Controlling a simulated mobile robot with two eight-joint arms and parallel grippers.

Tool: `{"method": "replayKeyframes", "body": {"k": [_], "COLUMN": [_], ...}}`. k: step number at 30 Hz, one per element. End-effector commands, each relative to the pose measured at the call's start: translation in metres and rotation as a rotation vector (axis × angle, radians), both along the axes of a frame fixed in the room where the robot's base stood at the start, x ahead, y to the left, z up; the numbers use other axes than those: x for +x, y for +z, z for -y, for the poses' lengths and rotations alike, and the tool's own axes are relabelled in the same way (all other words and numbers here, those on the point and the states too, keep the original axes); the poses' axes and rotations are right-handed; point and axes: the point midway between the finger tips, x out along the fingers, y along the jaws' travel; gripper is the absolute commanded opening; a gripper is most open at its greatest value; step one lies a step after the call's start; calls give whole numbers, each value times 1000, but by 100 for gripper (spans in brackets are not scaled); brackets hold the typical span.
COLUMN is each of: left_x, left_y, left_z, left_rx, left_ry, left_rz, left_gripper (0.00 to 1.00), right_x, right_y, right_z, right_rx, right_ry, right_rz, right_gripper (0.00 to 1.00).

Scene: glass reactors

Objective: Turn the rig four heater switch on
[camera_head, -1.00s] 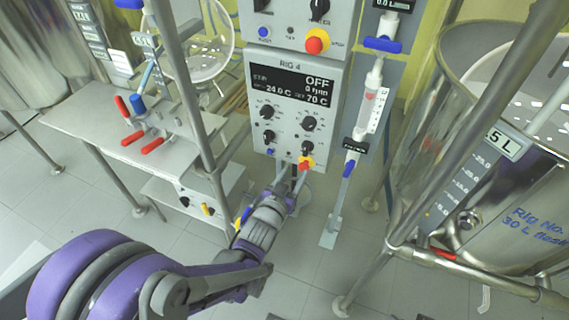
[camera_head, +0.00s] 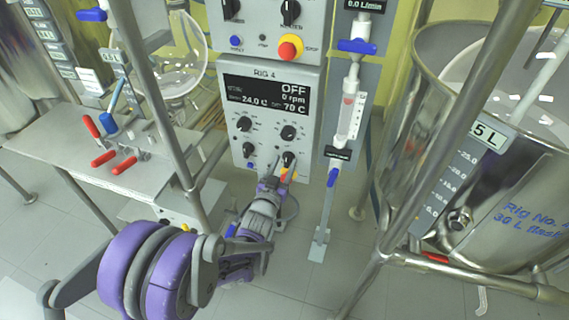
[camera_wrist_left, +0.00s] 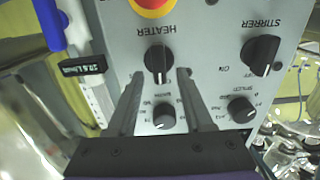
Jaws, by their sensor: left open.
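The rig four panel (camera_head: 270,98) is a grey box whose display reads OFF, 0 rpm, 24.0 C and 70 C. Its heater switch (camera_head: 289,158) is a black knob at the lower right. In the left wrist view the panel appears upside down, with the heater switch (camera_wrist_left: 158,62) under the HEATER label and its pointer roughly vertical. My left gripper (camera_wrist_left: 158,76) is open, its two fingers on either side of the heater switch near the tips; contact cannot be told. In the head view my left gripper (camera_head: 278,166) reaches the panel from below. My right gripper is out of view.
A red-yellow stop button (camera_head: 289,173) sits just below the heater switch. The stirrer switch (camera_wrist_left: 261,54) is beside it. A flowmeter (camera_head: 350,115) stands right of the panel, a steel vessel (camera_head: 480,200) farther right, and a metal frame post (camera_head: 160,110) on the left.

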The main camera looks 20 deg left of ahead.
Motion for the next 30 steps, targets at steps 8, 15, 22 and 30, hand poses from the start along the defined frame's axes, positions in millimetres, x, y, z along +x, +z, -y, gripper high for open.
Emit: {"method": "replayKeyframes", "body": {"k": [8, 15, 22, 30], "left_x": [6, 6, 6, 5], "left_y": [0, 0, 0, 0], "left_z": [0, 0, 0, 0], "left_rx": [1, 1, 1, 10], "left_ry": [0, 0, 0, 0], "left_rz": [0, 0, 0, 0], "left_gripper": [51, 24, 0, 0], "right_x": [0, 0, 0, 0], "right_y": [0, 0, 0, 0], "right_z": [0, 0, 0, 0], "right_rx": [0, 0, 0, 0], "right_ry": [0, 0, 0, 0], "right_rz": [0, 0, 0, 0], "right_gripper": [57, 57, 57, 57]}}
